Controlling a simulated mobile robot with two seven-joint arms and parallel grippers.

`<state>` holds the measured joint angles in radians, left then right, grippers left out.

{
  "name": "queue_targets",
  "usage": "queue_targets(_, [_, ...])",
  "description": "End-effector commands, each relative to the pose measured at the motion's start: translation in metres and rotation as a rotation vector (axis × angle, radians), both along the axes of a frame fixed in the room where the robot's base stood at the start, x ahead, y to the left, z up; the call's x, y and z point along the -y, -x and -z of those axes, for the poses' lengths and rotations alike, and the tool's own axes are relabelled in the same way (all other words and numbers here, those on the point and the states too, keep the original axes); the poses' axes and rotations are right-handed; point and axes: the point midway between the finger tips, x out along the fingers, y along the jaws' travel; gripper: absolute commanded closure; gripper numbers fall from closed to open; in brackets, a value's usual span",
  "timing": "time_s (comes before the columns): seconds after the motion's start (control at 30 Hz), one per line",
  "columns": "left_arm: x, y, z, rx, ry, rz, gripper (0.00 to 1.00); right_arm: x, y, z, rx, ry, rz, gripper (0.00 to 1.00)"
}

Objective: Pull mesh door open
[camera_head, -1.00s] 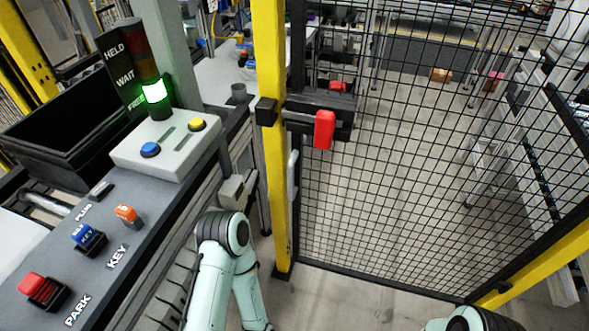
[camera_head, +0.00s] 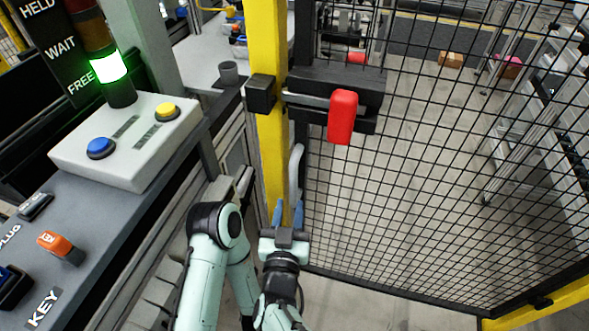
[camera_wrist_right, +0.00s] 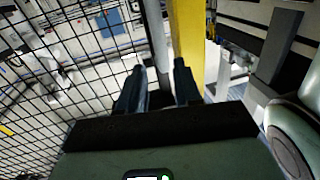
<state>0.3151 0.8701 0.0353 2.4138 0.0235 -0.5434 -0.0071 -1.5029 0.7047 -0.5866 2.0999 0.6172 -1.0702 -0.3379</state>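The mesh door (camera_head: 420,170) is a black wire grid in a dark frame beside a yellow post (camera_head: 268,150). It appears closed against the post. A pale grey upright handle (camera_head: 296,172) is on the door's left edge. Above it is a latch with a red grip (camera_head: 342,117); its rod reaches toward a black block (camera_head: 261,93) on the post. My right gripper (camera_head: 288,213) is just below the handle, fingers apart and pointing up. In the right wrist view its open fingers (camera_wrist_right: 158,88) have the dark door upright and yellow post beyond them. My left arm (camera_head: 215,250) is folded; its gripper is out of frame.
At left, a grey console (camera_head: 110,225) carries a button box (camera_head: 128,140) with blue and yellow buttons. A lamp tower (camera_head: 108,66) shows green at FREE. The console edge stands close to my left arm. Clear floor (camera_head: 390,205) shows through the mesh.

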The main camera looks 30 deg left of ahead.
Motion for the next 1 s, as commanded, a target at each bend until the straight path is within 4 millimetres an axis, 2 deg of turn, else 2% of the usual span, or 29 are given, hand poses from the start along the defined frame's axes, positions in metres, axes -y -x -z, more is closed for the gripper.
queue_targets(0.3, [-0.009,-0.016,0.013,0.043,-0.022,-0.018,0.47,-0.027,-0.061,0.003,0.001,0.002,0.001,0.67])
queue_targets(0.5, [-0.013,-0.024,0.018,0.062,-0.031,-0.026,0.47,-0.042,-0.091,0.002,0.0,0.002,-0.001,0.67])
queue_targets(0.7, [-0.015,-0.028,0.02,0.072,-0.036,-0.03,0.47,-0.049,-0.105,0.002,-0.002,0.003,-0.002,0.67])
queue_targets(1.0, [-0.015,-0.029,0.02,0.075,-0.038,-0.031,0.47,-0.05,-0.108,0.001,-0.002,0.003,-0.002,0.67])
